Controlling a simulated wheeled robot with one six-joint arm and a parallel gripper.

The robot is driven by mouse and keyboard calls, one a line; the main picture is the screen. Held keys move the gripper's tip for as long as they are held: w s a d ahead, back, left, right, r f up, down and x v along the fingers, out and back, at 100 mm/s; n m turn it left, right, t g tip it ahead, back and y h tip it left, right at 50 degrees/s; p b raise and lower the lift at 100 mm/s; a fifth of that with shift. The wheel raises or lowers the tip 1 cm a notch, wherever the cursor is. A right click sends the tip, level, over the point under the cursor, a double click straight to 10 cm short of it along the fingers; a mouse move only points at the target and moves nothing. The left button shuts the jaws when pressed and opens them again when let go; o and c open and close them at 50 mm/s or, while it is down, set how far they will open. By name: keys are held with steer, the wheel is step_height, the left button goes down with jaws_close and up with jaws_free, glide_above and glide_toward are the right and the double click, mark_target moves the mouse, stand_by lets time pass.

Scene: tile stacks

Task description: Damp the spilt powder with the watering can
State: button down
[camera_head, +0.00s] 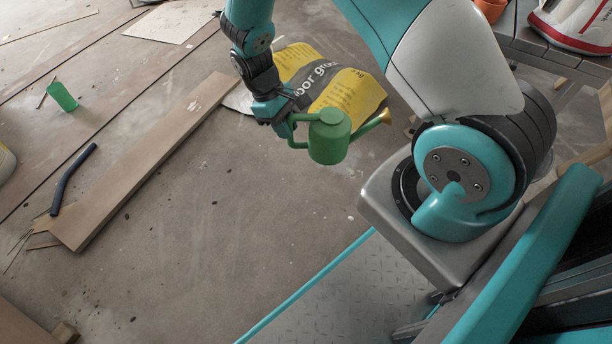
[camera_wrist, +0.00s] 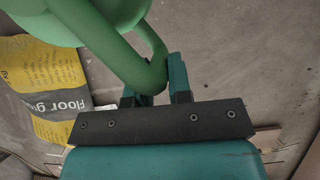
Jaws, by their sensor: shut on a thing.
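The green watering can (camera_head: 330,138) hangs in the air in the head view, roughly upright, its brass-tipped spout (camera_head: 384,116) pointing right. My gripper (camera_head: 283,123) is shut on its handle at the left side. In the wrist view, the gripper fingers (camera_wrist: 156,88) close around the green handle (camera_wrist: 113,45), and part of the can's body shows at the top left. A yellow and grey floor grout bag (camera_head: 345,97) lies on the floor behind the can. A pale patch (camera_head: 240,97) shows at the bag's left edge; I cannot tell whether it is the spilt powder.
A long plank (camera_head: 150,160) lies on the floor to the left, with a dark bent tube (camera_head: 72,180) and a green cup (camera_head: 62,97) beyond it. A table (camera_head: 540,45) with a white and red sack (camera_head: 575,25) stands at the top right. The floor below the can is mostly clear.

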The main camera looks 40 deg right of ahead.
steer(key=s+d+f+n+t+h+b, duration=0.15)
steer(key=f+n+b, duration=0.35)
steer(key=f, duration=0.7)
steer(key=s+d+f+n+h+b, duration=0.1)
steer(key=s+f+n+b, duration=0.15)
steer(key=f+b, duration=0.6)
steer(key=shift+w+d+r+n+g+y+p, duration=0.35)
steer(key=shift+d+r+y+p, duration=0.3)
steer(key=shift+r+y+p, duration=0.95)
steer(key=shift+w+d+r+n+g+y+p, duration=0.15)
steer(key=shift+d+r+g+y+p, duration=0.5)
steer(key=shift+r+p, duration=1.5)
steer(key=shift+w+d+r+n+g+y+p, duration=0.3)
steer(key=shift+d+r+y+p, duration=0.4)
steer(key=shift+r+y+p, duration=1.2)
steer(key=shift+s+f, duration=0.1)
steer(key=shift+f, duration=0.2)
steer(key=w+a, duration=0.1)
steer(key=w, duration=0.5)
steer(key=shift+w+a+b, duration=0.15)
steer(key=shift+w+b, duration=0.1)
steer(key=shift+b, duration=0.2)
steer(key=shift+h, duration=0.3)
